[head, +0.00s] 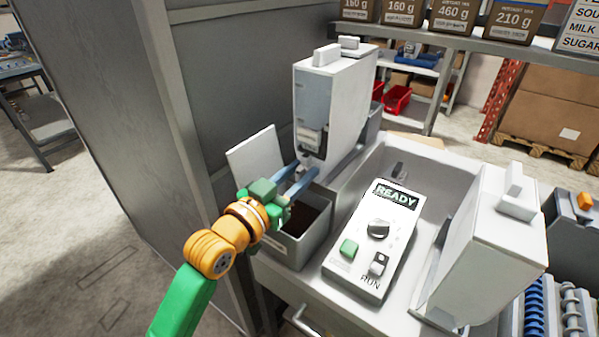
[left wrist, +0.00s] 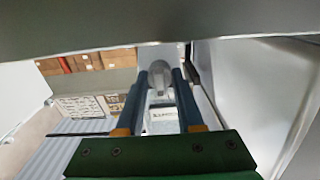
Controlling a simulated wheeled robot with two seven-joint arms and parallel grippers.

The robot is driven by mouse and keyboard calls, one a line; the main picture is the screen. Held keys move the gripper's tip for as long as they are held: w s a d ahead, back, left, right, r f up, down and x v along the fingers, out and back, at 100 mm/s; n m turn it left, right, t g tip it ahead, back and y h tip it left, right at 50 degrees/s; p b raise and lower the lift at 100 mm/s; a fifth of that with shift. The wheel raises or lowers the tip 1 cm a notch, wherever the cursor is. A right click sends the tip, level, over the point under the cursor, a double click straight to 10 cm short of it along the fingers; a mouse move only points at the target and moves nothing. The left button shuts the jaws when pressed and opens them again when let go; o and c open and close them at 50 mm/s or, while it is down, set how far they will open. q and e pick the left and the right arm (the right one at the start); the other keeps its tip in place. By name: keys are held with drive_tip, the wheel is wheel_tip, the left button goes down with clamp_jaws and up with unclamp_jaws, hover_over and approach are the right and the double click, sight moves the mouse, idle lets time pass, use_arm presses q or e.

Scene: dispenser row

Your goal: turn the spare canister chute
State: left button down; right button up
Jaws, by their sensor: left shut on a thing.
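A tall white canister (head: 335,95) with a lid handle stands at the rear left of the bench. My left gripper (head: 306,168), with blue fingers, reaches to its lower front. In the left wrist view the fingers (left wrist: 166,82) are shut on a small grey rounded part, the chute (left wrist: 160,73), at its outlet. The fingers hide part of the chute in the head view, so its exact angle is hard to tell. A grey bin (head: 309,237) with dark contents stands below the fingers. My right gripper is not in view.
Another white canister (head: 487,245) stands at the right. A white panel (head: 256,154) and grey cabinet wall (head: 215,80) are close to my left arm.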

use_arm(q)
drive_tip(key=m+p, duration=0.1)
drive_tip(key=m, duration=0.2)
drive_tip(key=shift+r, duration=0.1)
drive_tip(key=m+p, duration=0.1)
drive_tip(key=m, duration=0.2)
drive_tip(key=shift+m, duration=0.4)
drive_tip(key=m+p, duration=0.1)
drive_tip(key=m, duration=0.2)
drive_tip(key=shift+d+m+p, duration=0.1)
drive_tip(key=shift+m+p, duration=0.2)
drive_tip(key=m+p, duration=0.1)
drive_tip(key=m, duration=0.2)
drive_tip(key=shift+m, duration=0.4)
drive_tip(key=m+p, duration=0.1)
drive_tip(key=m, duration=0.3)
drive_tip(key=shift+f+p, duration=0.2)
drive_tip(key=shift+p, duration=0.1)
drive_tip(key=shift+f+m+p, duration=0.15)
drive_tip(key=shift+m+p, duration=0.5)
drive_tip(key=shift+m, duration=2.15)
